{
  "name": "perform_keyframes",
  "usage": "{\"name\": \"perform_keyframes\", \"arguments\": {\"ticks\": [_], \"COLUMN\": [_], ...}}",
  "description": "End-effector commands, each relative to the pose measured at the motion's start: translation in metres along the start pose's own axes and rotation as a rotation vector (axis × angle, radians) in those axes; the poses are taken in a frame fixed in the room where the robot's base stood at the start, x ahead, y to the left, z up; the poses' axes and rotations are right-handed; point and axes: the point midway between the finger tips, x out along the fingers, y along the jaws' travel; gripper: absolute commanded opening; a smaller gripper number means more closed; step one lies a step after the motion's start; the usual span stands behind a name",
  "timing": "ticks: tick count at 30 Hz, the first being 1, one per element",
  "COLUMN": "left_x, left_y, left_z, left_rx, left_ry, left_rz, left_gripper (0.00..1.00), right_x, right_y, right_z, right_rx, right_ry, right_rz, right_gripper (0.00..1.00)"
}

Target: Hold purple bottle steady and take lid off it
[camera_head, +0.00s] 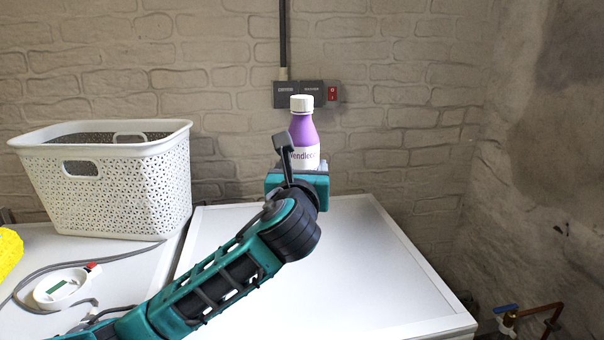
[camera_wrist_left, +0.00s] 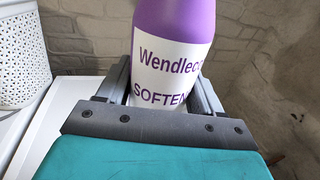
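The purple bottle (camera_head: 303,130) stands upright near the back of the white surface, with a white lid (camera_head: 302,103) on its top. It has a white label. In the left wrist view the bottle (camera_wrist_left: 172,50) fills the upper middle, with its lid out of frame. My left gripper (camera_head: 298,183) is low on the bottle's near side. In the left wrist view its two dark fingers (camera_wrist_left: 163,88) flank the lower bottle closely on both sides and appear shut on it. The bottle's base is hidden, so I cannot tell if it touches the surface. My right gripper is not in view.
A white perforated basket (camera_head: 110,185) stands to the left. A round white device (camera_head: 66,287) with a grey cable lies before it. A yellow object (camera_head: 9,250) is at the left edge. The white top (camera_head: 375,270) is clear to the right. A brick wall is behind.

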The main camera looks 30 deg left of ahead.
Motion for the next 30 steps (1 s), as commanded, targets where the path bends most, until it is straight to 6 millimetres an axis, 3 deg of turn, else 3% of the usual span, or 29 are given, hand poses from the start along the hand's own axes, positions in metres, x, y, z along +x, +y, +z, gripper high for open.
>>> {"name": "perform_keyframes", "arguments": {"ticks": [2, 19, 26, 30], "left_x": [0.0, 0.0, -0.001, -0.007], "left_y": [0.0, 0.0, 0.0, -0.002], "left_z": [0.001, 0.001, -0.001, -0.018], "left_rx": [0.0, 0.0, 0.0, 0.003], "left_ry": [-0.003, -0.003, -0.001, 0.004], "left_rz": [0.0, 0.001, -0.001, -0.021], "left_gripper": [0.59, 0.05, 0.03, 0.03], "right_x": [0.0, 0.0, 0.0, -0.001], "right_y": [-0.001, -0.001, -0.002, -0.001], "right_z": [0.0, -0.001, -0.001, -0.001], "right_rx": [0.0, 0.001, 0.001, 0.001], "right_ry": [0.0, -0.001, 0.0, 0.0], "right_rz": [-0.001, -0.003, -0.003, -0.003], "right_gripper": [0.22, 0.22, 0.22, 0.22]}}
